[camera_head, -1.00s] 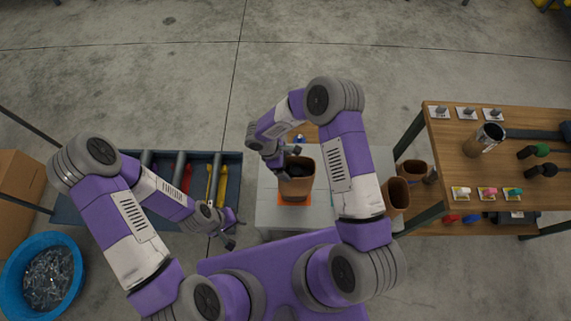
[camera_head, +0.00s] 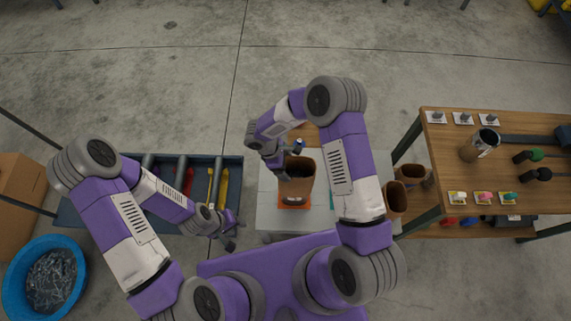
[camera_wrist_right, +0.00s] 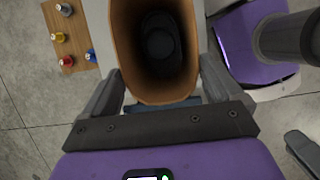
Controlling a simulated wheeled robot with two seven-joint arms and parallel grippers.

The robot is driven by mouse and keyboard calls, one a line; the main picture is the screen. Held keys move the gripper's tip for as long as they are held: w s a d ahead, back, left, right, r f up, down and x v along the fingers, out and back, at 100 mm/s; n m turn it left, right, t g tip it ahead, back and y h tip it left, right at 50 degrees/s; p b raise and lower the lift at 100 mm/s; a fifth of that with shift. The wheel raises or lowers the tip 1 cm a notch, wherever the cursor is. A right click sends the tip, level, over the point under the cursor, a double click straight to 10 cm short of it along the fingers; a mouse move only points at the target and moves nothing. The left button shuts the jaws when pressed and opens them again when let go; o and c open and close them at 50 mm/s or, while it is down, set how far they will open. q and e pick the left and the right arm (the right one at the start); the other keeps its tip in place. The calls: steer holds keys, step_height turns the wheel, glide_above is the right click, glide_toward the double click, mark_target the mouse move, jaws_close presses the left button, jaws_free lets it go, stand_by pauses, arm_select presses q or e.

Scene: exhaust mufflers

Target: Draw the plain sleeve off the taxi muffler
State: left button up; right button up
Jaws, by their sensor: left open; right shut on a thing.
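The plain brown sleeve (camera_head: 301,188) stands upright over the orange pad (camera_head: 293,205) on the grey bench. It also shows in the right wrist view (camera_wrist_right: 130,60) as a wide tube between the two fingers. A dark, rounded part, apparently the taxi muffler (camera_wrist_right: 160,45), sits deep inside the sleeve. Whether any of it still touches the sleeve is hidden. My right gripper (camera_head: 284,171) is shut on the sleeve, with one finger on each side of it. My left gripper (camera_head: 232,226) is open and empty, left of the bench near the blue tray's right end.
Two more brown sleeves (camera_head: 395,197) are at the bench's right side. A wooden table (camera_head: 510,135) at right holds a metal-ended brown sleeve (camera_head: 472,150) and small coloured parts. A dark blue tray (camera_head: 233,175) and a blue bin of metal bits (camera_head: 80,275) are at left.

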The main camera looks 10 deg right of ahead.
step_height(320, 180, up, 15)
steer(key=p, duration=0.9)
stand_by(2.3)
steer(key=shift+r, duration=0.1)
stand_by(0.5)
